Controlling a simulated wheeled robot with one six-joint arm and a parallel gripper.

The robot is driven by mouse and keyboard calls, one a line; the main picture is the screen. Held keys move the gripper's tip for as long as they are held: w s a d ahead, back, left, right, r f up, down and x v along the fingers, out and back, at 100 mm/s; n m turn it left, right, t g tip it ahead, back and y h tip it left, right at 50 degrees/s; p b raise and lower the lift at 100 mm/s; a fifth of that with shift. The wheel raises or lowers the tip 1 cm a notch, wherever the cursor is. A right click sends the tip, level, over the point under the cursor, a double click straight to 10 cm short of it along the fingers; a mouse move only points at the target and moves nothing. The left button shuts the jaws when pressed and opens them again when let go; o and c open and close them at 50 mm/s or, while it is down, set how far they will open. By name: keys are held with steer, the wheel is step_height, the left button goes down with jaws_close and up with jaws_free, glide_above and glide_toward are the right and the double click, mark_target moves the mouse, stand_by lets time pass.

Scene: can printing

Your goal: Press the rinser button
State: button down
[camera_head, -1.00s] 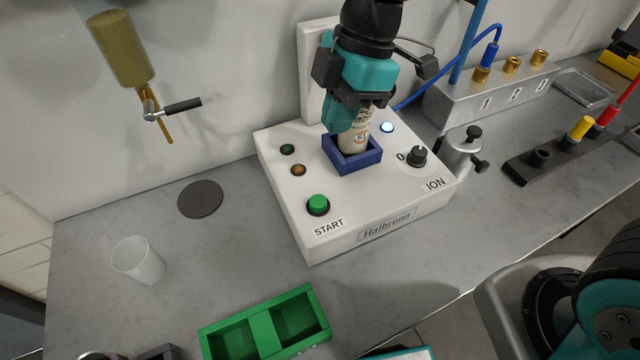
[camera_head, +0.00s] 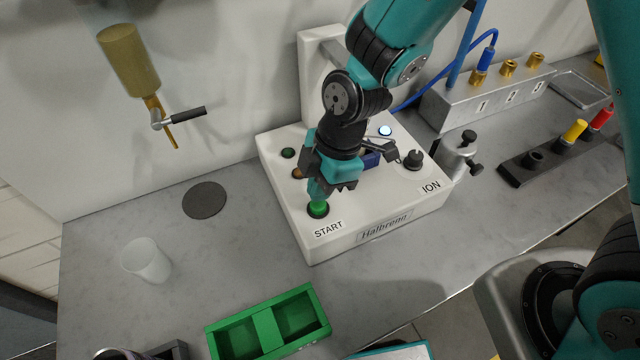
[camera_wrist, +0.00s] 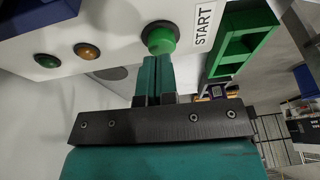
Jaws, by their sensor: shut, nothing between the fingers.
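The white machine (camera_head: 425,200) labelled Halbronn has a green button (camera_head: 318,210) marked START at its front left corner. My gripper (camera_head: 317,198) is shut, with its teal fingertips pointing down at that button. In the wrist view the shut fingertips (camera_wrist: 155,62) are right at the green button (camera_wrist: 162,38), with no clear gap. I cannot tell whether the button is pressed in. The blue holder (camera_head: 373,158) on the machine is mostly hidden behind my gripper, and I cannot clearly see the can in it.
A green lamp (camera_head: 288,153) and an orange lamp lie left of my gripper. A black knob (camera_head: 413,159) is at right. A green two-part tray (camera_head: 268,325) and a clear cup (camera_head: 146,261) stand in front and left. A tap (camera_head: 160,118) hangs on the wall.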

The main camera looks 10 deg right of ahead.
mark_target(333, 198)
steer(key=shift+f, duration=0.5)
step_height(333, 198, down, 2)
steer(key=shift+f+b, duration=0.1)
steer(key=shift+b, duration=0.95)
steer(key=shift+s, duration=0.15)
steer(key=shift+d, duration=0.1)
steer(key=r+p, duration=0.3)
steer(key=r, duration=0.1)
steer(key=shift+w+r+p, duration=0.2)
steer(key=shift+r+p, duration=0.15)
steer(key=shift+p, duration=0.05)
steer(key=b+v, duration=0.2)
steer(key=v, duration=0.8)
